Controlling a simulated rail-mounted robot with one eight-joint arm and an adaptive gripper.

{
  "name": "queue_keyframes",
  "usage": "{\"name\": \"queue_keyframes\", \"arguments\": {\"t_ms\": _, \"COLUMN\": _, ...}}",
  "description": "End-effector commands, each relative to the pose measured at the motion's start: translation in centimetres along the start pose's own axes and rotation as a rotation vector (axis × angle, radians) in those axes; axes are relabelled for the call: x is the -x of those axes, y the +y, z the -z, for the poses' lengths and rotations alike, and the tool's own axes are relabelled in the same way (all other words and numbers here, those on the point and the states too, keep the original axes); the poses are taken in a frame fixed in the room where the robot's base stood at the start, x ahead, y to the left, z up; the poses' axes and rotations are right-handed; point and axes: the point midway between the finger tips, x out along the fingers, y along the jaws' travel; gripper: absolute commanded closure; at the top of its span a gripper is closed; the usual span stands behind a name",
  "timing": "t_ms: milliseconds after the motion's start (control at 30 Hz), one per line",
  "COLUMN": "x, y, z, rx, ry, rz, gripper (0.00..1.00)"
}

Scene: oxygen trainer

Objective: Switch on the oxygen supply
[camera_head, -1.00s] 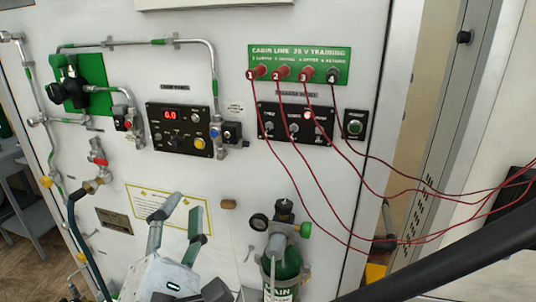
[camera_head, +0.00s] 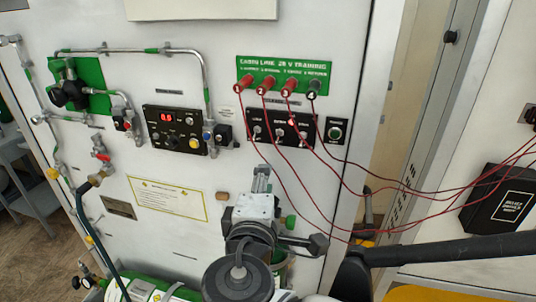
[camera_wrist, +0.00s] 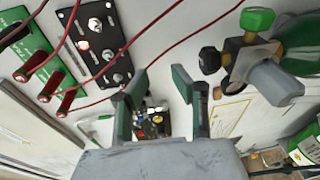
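My gripper (camera_head: 262,180) is in front of the white wall panel, pointing up toward the switch panels. In the wrist view its two fingers (camera_wrist: 158,92) stand apart with nothing held between them. A green oxygen cylinder (camera_wrist: 303,45) with a brass-coloured valve, a green knob (camera_wrist: 257,18) and a black round part (camera_wrist: 209,60) lies right of the fingers, apart from them. In the head view my arm hides most of the cylinder. A black control panel (camera_head: 177,143) has a red display, and a yellow button (camera_head: 194,143); it also shows between the fingers (camera_wrist: 152,122), small.
A green board (camera_head: 262,74) has several plugs with red cables drooping right across the wall. Below it, a black switch panel (camera_head: 266,129) shows a lit red lamp. A green valve plate (camera_head: 95,87) with pipes is at left. A black box (camera_head: 500,200) is at right.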

Motion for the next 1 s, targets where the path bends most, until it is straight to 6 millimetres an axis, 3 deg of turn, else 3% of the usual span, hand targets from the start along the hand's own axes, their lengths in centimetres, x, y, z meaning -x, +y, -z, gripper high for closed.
{"name": "queue_keyframes", "arguments": {"t_ms": 200, "x": -0.4, "y": 0.2, "z": -1.7, "rx": -0.092, "ry": -0.016, "rz": 0.043, "gripper": 0.76}}
{"name": "queue_keyframes", "arguments": {"t_ms": 667, "x": -0.6, "y": -0.1, "z": -2.2, "rx": -0.116, "ry": -0.023, "rz": 0.059, "gripper": 0.76}}
{"name": "queue_keyframes", "arguments": {"t_ms": 767, "x": -1.0, "y": -0.7, "z": -3.3, "rx": -0.146, "ry": -0.048, "rz": 0.097, "gripper": 0.76}}
{"name": "queue_keyframes", "arguments": {"t_ms": 1000, "x": -2.2, "y": -4.2, "z": -9.0, "rx": -0.338, "ry": -0.179, "rz": 0.296, "gripper": 0.76}}
